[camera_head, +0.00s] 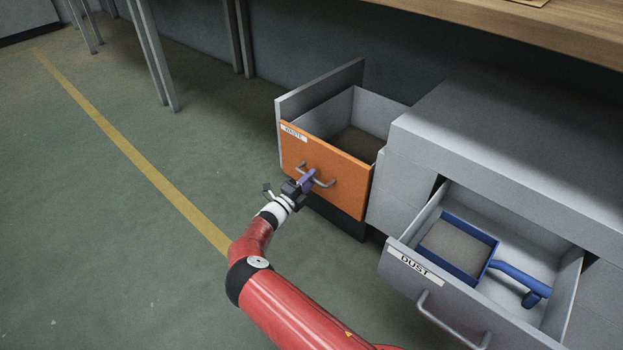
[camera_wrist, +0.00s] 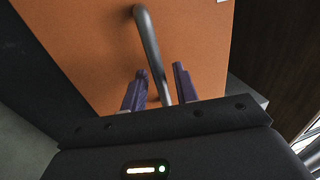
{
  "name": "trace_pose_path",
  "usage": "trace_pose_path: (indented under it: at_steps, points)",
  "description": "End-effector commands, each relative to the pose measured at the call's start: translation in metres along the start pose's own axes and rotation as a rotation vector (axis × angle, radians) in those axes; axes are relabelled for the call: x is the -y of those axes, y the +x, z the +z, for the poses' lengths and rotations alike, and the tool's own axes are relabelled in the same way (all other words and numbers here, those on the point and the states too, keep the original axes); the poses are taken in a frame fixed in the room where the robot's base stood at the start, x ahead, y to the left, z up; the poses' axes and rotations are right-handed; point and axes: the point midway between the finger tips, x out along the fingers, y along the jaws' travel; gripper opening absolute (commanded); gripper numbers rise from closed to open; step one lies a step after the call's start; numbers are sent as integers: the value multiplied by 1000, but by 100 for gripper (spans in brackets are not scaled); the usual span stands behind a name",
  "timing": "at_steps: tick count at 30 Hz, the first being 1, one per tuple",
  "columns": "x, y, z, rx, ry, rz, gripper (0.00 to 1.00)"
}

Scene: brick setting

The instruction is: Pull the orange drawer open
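The orange drawer (camera_head: 330,174) stands pulled out from the grey cabinet, and its open inside shows in the head view. Its orange front also fills much of the wrist view (camera_wrist: 90,40). A grey bar handle (camera_head: 327,184) is on that front. My gripper (camera_head: 308,179) is at the handle. In the wrist view, the two purple fingers (camera_wrist: 160,84) stand on either side of the handle bar (camera_wrist: 150,45), with gaps visible beside the bar, so the gripper looks open around it.
A grey drawer labelled DUST (camera_head: 408,262) is open at the right, with a blue dustpan-like tool (camera_head: 515,277) in it. A wooden tabletop (camera_head: 540,32) overhangs the back. Green floor (camera_head: 90,230) with a yellow line is clear at the left.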

Motion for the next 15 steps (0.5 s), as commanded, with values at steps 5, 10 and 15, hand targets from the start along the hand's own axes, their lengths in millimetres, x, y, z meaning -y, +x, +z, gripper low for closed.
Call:
trace_pose_path:
  at_steps: [5,10,15]
  points:
    - [0,7,0,0,0,1,30]
    - [0,7,0,0,0,1,30]
    - [0,7,0,0,1,1,10]
